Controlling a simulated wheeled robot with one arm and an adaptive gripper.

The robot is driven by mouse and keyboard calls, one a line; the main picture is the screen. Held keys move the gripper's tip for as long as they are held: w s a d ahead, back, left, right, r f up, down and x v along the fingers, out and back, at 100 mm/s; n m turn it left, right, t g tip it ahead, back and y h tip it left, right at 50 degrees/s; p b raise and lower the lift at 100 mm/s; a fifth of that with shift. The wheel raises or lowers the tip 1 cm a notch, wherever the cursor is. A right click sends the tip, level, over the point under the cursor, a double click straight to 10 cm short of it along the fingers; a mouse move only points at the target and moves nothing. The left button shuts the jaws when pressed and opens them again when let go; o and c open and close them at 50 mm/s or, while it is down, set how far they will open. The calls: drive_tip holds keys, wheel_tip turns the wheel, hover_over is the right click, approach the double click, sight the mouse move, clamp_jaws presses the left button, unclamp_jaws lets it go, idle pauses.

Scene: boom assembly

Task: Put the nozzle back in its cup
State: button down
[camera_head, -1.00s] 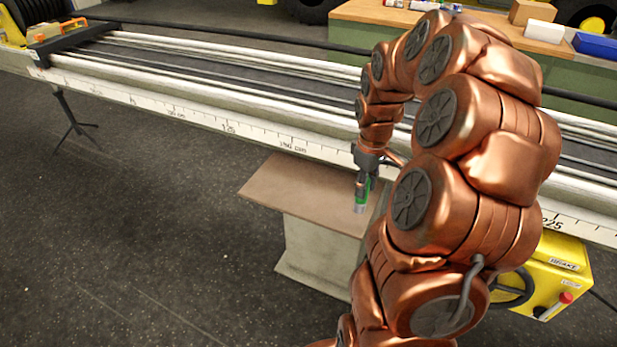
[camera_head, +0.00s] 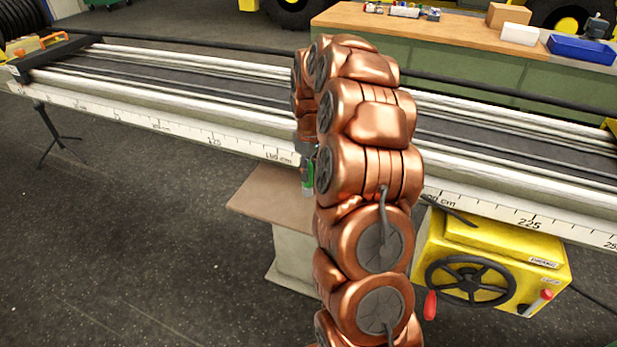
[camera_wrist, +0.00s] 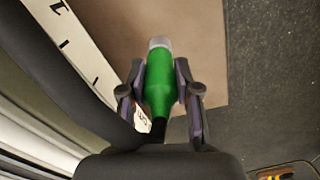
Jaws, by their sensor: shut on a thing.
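The nozzle (camera_wrist: 161,88) is green with a pale grey tip. In the wrist view it sits between the two dark fingers of my gripper (camera_wrist: 160,72), which is shut on it. In the head view the nozzle (camera_head: 308,176) hangs tip down over the brown-topped stand, in front of the boom's ruler edge. My arm hides much of the gripper in that view. I cannot make out the nozzle's cup in either view.
The long pale boom (camera_head: 180,105) with its ruler crosses the scene. The brown-topped stand (camera_head: 262,200) is below my gripper. A yellow box with a handwheel (camera_head: 500,252) is at right. Behind is a workbench (camera_head: 450,38) with a blue bin (camera_head: 580,48) and small boxes. The left floor is open.

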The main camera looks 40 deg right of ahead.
drive_tip(key=shift+w+f, duration=0.1)
drive_tip(key=shift+w, duration=0.15)
drive_tip(key=shift+f+p, duration=0.45)
drive_tip(key=shift+f, duration=1.25)
drive_tip(key=shift+f, duration=0.15)
drive_tip(key=c, duration=0.8)
unclamp_jaws()
wheel_tip(320, 180, up, 12)
drive_tip(key=shift+a+r+b, duration=0.1)
drive_tip(key=shift+r+b, duration=0.05)
drive_tip(key=shift+b, duration=0.85)
